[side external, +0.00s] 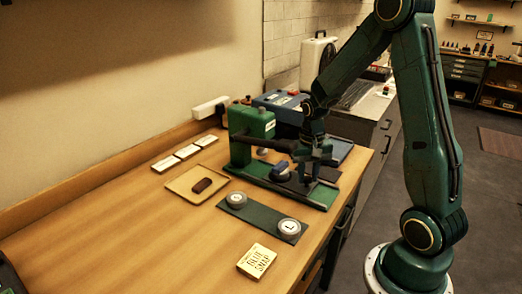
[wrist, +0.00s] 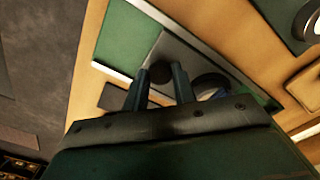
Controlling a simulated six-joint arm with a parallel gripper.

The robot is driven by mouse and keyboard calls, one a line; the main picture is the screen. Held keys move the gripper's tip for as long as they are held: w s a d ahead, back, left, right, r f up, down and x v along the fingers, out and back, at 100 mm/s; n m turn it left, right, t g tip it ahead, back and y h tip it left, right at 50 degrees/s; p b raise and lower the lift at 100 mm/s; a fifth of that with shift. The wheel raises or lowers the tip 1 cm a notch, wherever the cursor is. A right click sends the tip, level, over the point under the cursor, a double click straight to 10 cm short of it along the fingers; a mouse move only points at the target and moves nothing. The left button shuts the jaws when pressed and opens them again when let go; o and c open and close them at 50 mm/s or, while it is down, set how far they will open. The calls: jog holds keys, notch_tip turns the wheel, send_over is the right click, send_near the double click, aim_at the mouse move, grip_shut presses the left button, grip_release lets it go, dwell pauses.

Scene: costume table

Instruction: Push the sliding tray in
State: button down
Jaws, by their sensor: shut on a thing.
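A green press (side external: 250,135) with a long green base (side external: 322,198) stands near the table's back right. The sliding tray (wrist: 195,55) is a grey plate on that base, beside a pale rail in the wrist view. My gripper (side external: 310,174) is low over the base's right part and hides much of the tray in the side view. In the wrist view, my gripper (wrist: 160,86) has its two fingers on either side of a dark round knob (wrist: 160,70) on the tray, shut on it. A blue and black round part (side external: 281,170) sits on the base left of my gripper.
A tan tray (side external: 184,190) holding a dark red block (side external: 202,185), a dark green strip with two round tins (side external: 288,227) and a yellow box (side external: 257,261) lie in front. A blue box (side external: 280,101) stands behind. The table's left front is clear.

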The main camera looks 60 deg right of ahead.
jog(key=shift+w, duration=1.4)
jog(key=c, duration=1.1)
grip_release()
jog(key=shift+c, duration=0.2)
jog(key=shift+r, duration=0.15)
notch_tip(320, 180, up, 14)
jog(key=shift+f, duration=0.2)
